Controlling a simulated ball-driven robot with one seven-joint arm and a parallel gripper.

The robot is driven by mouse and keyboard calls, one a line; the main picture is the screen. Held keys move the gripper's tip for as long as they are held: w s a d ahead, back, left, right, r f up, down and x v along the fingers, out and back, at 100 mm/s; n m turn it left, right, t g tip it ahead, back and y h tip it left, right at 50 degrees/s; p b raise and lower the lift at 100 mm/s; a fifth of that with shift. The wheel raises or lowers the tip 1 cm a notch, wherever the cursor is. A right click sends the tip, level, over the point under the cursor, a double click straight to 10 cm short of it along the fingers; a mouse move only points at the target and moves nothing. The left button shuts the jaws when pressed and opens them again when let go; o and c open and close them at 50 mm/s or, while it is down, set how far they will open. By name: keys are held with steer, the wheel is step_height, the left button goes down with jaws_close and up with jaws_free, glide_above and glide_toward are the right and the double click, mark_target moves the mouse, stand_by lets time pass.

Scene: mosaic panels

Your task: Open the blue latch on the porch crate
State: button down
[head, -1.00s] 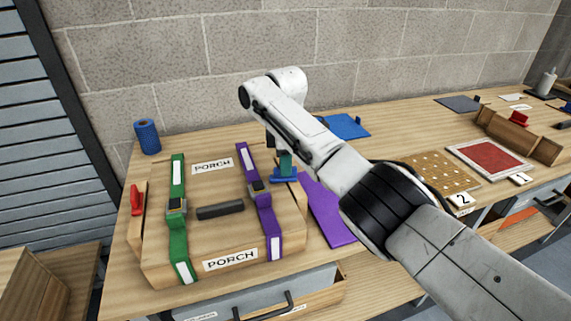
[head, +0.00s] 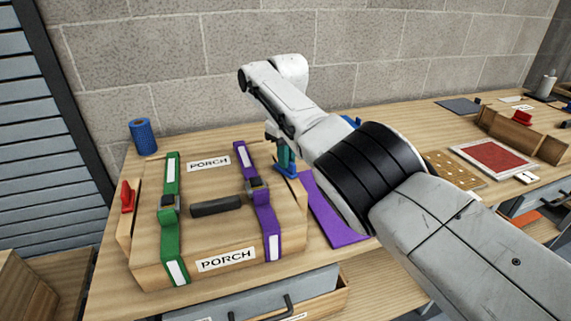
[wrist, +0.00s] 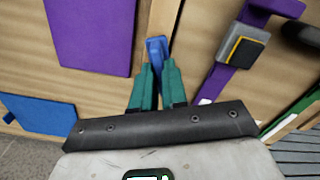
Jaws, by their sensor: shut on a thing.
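The wooden porch crate (head: 215,232) sits on the bench at the left, with two PORCH labels on it. The blue latch (head: 292,172) is at the crate's right side; in the wrist view the blue latch (wrist: 156,46) stands up between my fingertips. My gripper (head: 284,160) points down at the latch from above. In the wrist view my gripper (wrist: 155,68) has teal fingers shut on the latch. The fingers and arm hide part of the latch and its mount.
Green (head: 172,238) and purple (head: 268,225) buckled straps cross the crate, with a dark handle (head: 215,207) between them. A red latch (head: 127,196) is on its left side. A purple sheet (head: 330,212) lies right of the crate. A blue roll (head: 142,137) stands behind.

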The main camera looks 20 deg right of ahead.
steer(key=shift+w+d+m+b, duration=0.15)
steer(key=shift+m+b, duration=0.1)
steer(key=shift+m, duration=0.65)
steer(key=shift+s+d+m+b, duration=0.15)
steer(key=shift+m+b, duration=0.1)
steer(key=shift+m, duration=0.65)
steer(key=shift+w, duration=0.1)
steer(key=c, duration=1.2)
jaws_free()
steer(key=shift+o, duration=0.2)
steer(key=shift+r, duration=0.1)
step_height(320, 180, up, 11)
steer(key=p, duration=0.5)
steer(key=shift+f, duration=0.2)
